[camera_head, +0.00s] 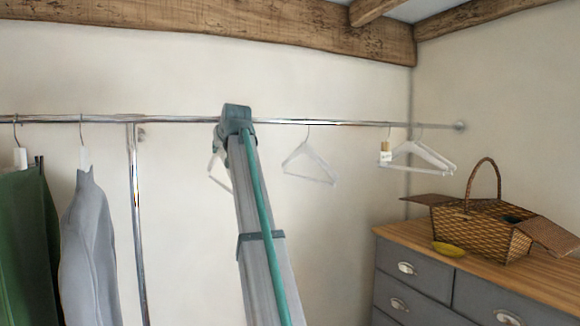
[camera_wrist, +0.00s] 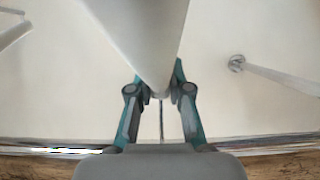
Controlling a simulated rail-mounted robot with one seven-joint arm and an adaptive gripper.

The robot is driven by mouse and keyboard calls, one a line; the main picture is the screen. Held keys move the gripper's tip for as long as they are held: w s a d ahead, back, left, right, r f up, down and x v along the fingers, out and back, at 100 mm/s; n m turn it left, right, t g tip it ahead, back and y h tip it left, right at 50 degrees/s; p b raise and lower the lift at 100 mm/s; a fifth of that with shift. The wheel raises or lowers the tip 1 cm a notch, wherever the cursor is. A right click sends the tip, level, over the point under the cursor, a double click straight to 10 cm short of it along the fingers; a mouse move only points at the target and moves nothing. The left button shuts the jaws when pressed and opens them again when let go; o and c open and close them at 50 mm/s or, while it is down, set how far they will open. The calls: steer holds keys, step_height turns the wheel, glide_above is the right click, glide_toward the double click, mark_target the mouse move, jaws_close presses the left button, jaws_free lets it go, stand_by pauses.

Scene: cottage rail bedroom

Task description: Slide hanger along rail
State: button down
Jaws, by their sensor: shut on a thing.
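The chrome rail (camera_head: 350,123) runs along the back wall. My gripper (camera_head: 236,120) is at the rail, its fingers hidden in the head view. In the wrist view my gripper (camera_wrist: 161,112) has a finger on each side of the thin hook of a white hanger (camera_wrist: 145,35) and is shut on it. This hanger partly shows beside my arm in the head view (camera_head: 218,172). Another white hanger (camera_head: 308,165) hangs empty to the right.
A green garment (camera_head: 25,240) and a grey garment (camera_head: 88,250) hang at left, near a chrome upright (camera_head: 137,220). A wooden beam (camera_head: 220,20) runs above.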

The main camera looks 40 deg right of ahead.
steer(key=w+a, duration=0.1)
steer(key=a, duration=0.5)
steer(key=shift+w+a, duration=0.15)
steer(key=shift+a, duration=0.25)
stand_by(0.4)
stand_by(0.4)
steer(key=c, duration=1)
jaws_free()
steer(key=shift+c, duration=0.6)
steer(key=shift+r, duration=0.1)
steer(key=p+v, duration=0.3)
steer(key=v, duration=1)
steer(key=shift+p, duration=0.35)
